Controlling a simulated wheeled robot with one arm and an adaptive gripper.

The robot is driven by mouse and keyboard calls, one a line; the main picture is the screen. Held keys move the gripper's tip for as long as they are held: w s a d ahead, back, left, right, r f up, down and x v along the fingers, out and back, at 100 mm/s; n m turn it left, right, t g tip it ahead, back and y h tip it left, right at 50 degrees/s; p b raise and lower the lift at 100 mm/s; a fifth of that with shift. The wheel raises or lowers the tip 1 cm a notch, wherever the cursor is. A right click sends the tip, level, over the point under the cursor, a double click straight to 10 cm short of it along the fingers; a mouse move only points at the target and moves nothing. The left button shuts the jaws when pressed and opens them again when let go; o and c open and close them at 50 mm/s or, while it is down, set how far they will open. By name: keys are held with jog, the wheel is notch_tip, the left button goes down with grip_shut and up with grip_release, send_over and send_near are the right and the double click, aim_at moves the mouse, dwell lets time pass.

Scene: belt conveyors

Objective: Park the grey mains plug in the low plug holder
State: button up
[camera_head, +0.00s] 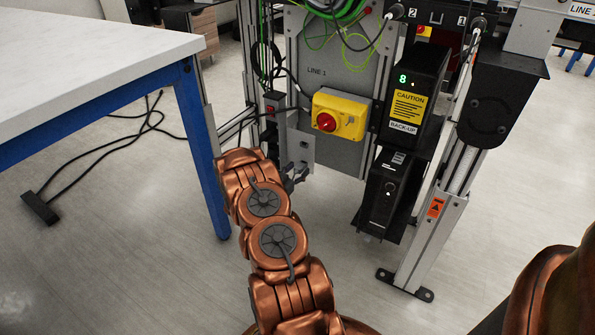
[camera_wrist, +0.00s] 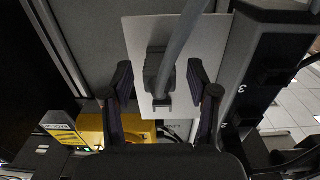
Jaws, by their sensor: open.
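The grey mains plug (camera_wrist: 158,72) shows in the wrist view, with its thick grey cable rising to the upper right. It is in front of a light grey plate (camera_wrist: 138,35), which appears to be the low plug holder. A small dark part shows at the plug's lower end; I cannot tell whether the plug is seated. My gripper (camera_wrist: 160,68) is open, one finger on each side of the plug with gaps showing. In the head view my gripper (camera_head: 294,178) is by the low light plate (camera_head: 303,143), partly hidden by my arm; the plug is not clear there.
A yellow box with a red rotary switch (camera_head: 338,117) sits beside the plate. Black units (camera_head: 410,100) and a conveyor leg (camera_head: 432,230) stand right. A white table with a blue leg (camera_head: 203,150) is left. A power strip (camera_head: 40,208) lies on the floor.

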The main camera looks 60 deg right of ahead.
jog(key=a, duration=1.2)
jog(key=shift+s, duration=0.15)
